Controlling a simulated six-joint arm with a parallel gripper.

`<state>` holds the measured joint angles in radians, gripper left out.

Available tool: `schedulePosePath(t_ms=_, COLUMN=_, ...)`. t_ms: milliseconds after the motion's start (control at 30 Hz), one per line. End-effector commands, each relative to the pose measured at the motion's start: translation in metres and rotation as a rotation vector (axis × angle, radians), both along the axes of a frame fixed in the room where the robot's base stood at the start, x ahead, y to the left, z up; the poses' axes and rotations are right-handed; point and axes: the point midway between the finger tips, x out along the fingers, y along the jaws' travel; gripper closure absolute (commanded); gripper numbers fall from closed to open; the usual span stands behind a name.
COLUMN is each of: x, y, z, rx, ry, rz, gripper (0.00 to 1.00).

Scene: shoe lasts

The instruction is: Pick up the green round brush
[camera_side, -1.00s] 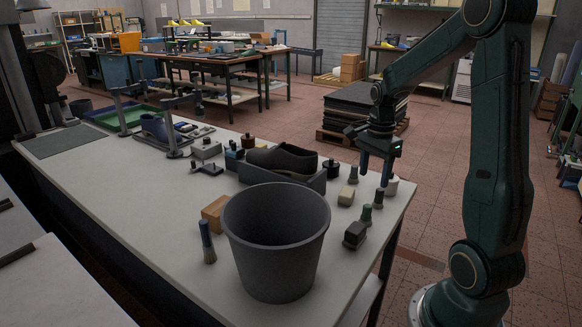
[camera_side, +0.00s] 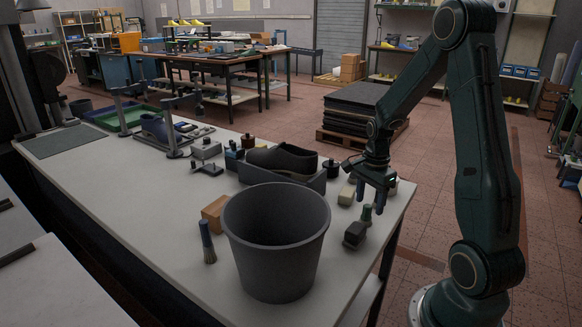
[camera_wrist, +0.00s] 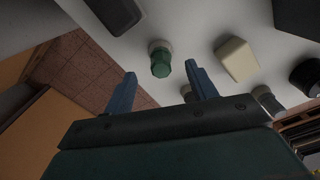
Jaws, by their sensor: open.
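The green round brush (camera_side: 367,214) stands upright near the right edge of the white table. In the wrist view its green top (camera_wrist: 160,62) shows ahead of my fingers, near the middle between them. My gripper (camera_side: 371,203) points down over this spot, with its fingers just above or beside the brush in the side view. The two blue fingers are apart with nothing held between them. In the side view the fingers partly overlap the area around the brush top, so I cannot tell the exact gap.
A dark block (camera_side: 355,235) lies close in front of the brush, and a cream block (camera_side: 347,194) behind it. Another brush (camera_wrist: 265,98) stands nearby. A large grey bin (camera_side: 277,245), a blue-handled brush (camera_side: 207,240) and a shoe (camera_side: 284,158) are further left. The table edge is close on the right.

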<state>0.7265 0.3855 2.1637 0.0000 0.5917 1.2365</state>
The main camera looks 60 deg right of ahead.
Motion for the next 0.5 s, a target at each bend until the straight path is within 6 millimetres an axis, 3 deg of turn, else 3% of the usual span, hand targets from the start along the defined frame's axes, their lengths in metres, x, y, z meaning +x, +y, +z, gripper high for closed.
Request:
schedulePosePath(t_ms=233, x=0.0, y=0.0, z=-0.009, rx=0.002, ry=0.002, rz=0.0, gripper=0.43)
schedulePosePath(t_ms=500, x=0.0, y=-0.002, z=-0.036, rx=0.002, ry=0.003, rz=0.0, gripper=0.43)
